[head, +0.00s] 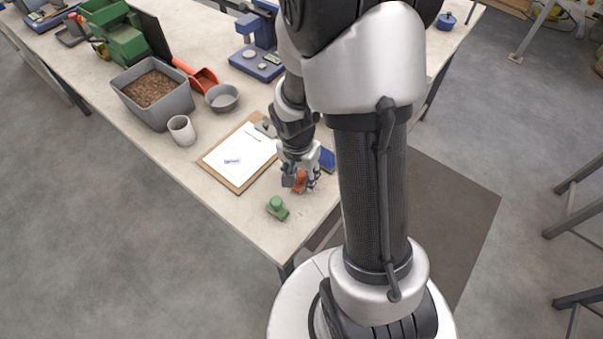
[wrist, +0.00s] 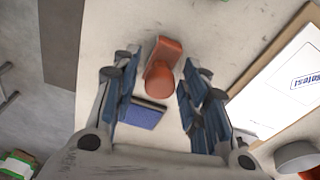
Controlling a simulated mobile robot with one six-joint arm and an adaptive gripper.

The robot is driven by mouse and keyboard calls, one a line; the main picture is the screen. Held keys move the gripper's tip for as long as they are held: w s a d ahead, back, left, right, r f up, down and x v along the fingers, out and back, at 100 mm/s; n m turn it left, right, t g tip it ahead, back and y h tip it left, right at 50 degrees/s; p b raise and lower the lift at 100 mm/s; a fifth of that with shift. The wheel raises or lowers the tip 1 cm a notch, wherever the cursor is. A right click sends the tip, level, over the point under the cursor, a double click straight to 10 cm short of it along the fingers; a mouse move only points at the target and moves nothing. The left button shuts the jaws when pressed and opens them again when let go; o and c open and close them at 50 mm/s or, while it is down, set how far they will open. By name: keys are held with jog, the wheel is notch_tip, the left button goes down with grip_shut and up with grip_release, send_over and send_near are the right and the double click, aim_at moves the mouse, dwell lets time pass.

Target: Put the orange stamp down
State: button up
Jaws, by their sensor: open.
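The orange stamp (wrist: 162,80) stands on the tabletop between the open fingers of my gripper (wrist: 158,90) in the wrist view. A gap shows on both sides of it, so the fingers do not appear to touch it. In the head view the orange stamp (head: 299,181) is partly hidden by my gripper (head: 300,180), near the table's front corner. A blue ink pad (head: 327,159) lies beside my gripper; it also shows in the wrist view (wrist: 141,116). The green stamp (head: 277,208) stands on the table a little nearer the edge.
A clipboard (head: 212,172) with a stamped sheet (head: 240,151) lies left of my gripper. A grey cup (head: 181,130), a grey bowl (head: 222,98), a bin of pellets (head: 187,103) and a blue scale-like device (head: 257,66) stand farther back. The table edge is close by.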

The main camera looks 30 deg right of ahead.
notch_tip(320, 180, up, 12)
jog(key=a+p, duration=0.1)
jog(key=p, duration=0.4)
notch_tip(320, 180, up, 10)
jog(key=n+t, duration=0.2)
jog(key=n, duration=0.3)
send_over(299, 186)
jog(key=s+a, duration=0.4)
jog(key=s+a+r+n+t+y, duration=0.1)
jog(key=s+a+r+n, duration=0.4)
jog(key=s+r+n, duration=0.2)
jog(key=shift+s+a+r+t, duration=0.25)
jog(key=shift+s+t, duration=0.15)
jog(key=shift+s, duration=0.5)
